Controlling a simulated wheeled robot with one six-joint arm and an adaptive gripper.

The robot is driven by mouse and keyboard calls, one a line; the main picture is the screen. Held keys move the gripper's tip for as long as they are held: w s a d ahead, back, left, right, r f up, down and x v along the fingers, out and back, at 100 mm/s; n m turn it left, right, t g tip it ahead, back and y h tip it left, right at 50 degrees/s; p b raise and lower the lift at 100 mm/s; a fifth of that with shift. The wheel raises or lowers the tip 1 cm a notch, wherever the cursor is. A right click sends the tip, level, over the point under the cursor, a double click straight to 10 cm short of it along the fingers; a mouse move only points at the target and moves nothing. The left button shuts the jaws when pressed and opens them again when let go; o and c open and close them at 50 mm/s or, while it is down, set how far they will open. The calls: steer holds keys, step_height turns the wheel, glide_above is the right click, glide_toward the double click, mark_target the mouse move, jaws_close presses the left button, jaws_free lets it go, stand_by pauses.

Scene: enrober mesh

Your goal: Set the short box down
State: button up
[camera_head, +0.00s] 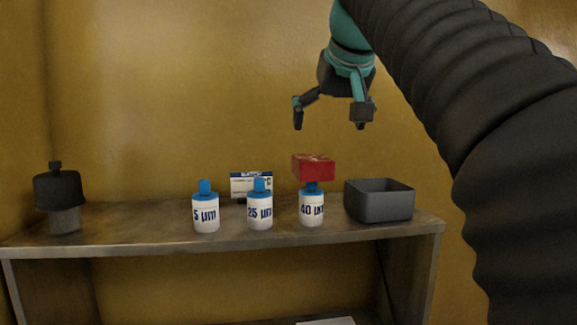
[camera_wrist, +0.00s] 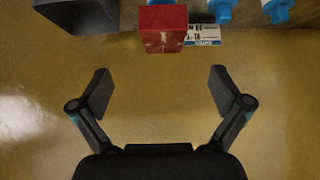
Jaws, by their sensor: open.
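The short box (camera_head: 313,167) is red and appears to rest on top of the blue cap of the bottle marked 40 µm (camera_head: 312,209). In the wrist view the red box (camera_wrist: 162,29) is at the top, just left of the middle, beyond my fingertips. My gripper (camera_head: 332,122) is open and empty, above the red box and apart from it. In the wrist view both fingers (camera_wrist: 160,82) are spread wide with nothing between them.
On the metal shelf (camera_head: 150,241) stand bottles marked 5 µm (camera_head: 206,213) and 25 µm (camera_head: 260,211), a white label card (camera_head: 245,184) behind them, a dark open bin (camera_head: 380,204) at right and a dark-capped object (camera_head: 58,190) at far left. A yellow wall is behind.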

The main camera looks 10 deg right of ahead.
steer(key=r, duration=0.2)
steer(key=b, duration=0.1)
glide_toward(312, 157)
steer(key=x, duration=0.4)
steer(key=shift+w+d+f, duration=0.2)
steer(key=shift+w+f, duration=0.1)
steer(key=shift+a+b+x, duration=0.15)
steer(key=shift+b+x, duration=0.2)
steer(key=shift+x, duration=0.95)
steer(key=shift+a+b+x, duration=0.1)
steer(key=shift+b+x, duration=0.25)
steer(key=shift+x, duration=1)
steer(key=c, duration=1.4)
step_height(312, 157, up, 6)
steer(key=p, duration=0.3)
steer(key=shift+r+b, duration=0.15)
steer(key=shift+b, duration=0.15)
steer(key=shift+r, duration=1.8)
